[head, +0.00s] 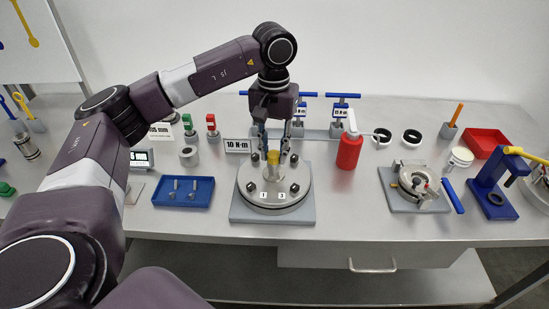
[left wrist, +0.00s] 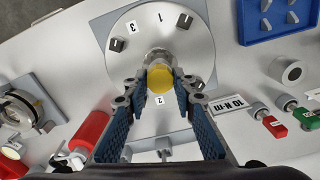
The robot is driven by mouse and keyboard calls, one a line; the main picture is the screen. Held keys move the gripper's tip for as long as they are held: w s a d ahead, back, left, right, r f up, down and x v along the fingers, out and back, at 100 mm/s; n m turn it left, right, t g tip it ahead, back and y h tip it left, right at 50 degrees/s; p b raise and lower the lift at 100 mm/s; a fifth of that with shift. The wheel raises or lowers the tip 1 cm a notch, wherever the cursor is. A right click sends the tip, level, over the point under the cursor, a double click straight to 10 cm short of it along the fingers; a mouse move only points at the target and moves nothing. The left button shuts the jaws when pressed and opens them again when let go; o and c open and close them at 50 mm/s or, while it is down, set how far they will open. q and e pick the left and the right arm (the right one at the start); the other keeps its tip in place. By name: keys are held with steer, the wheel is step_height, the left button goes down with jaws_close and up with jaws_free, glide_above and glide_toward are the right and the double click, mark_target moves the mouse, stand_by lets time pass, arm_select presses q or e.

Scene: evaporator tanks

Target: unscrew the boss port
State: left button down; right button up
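The boss port (head: 272,172) stands upright at the centre of a round grey plate (head: 252,197), with a yellow top. The plate has several dark clamps or knobs and number tags, and rests on a grey square base. In the left wrist view the yellow top of the boss port (left wrist: 161,77) lies between my left fingertips. My left gripper (head: 274,154) points down over it, its blue-padded fingers apart on either side; it also shows in the left wrist view (left wrist: 162,84). Whether a fingertip touches the port is unclear. My right gripper is not in view.
A "10 N·m" sign (head: 237,146) and blue T-handled tools (head: 341,108) stand behind the plate. A blue tray (head: 184,191) is at its left, a red bottle (head: 349,150) at its right. Further right are a clamp fixture (head: 415,185) and a blue press (head: 490,190). The bench front is clear.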

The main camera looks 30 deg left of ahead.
arm_select(q)
steer(key=n, duration=0.3)
steer(key=shift+n, duration=1.1)
steer(key=n, duration=0.2)
steer(key=shift+n, duration=1.6)
steer(key=shift+n+p, duration=0.35)
steer(key=shift+n, duration=0.45)
steer(key=n, duration=0.3)
steer(key=shift+n, duration=0.3)
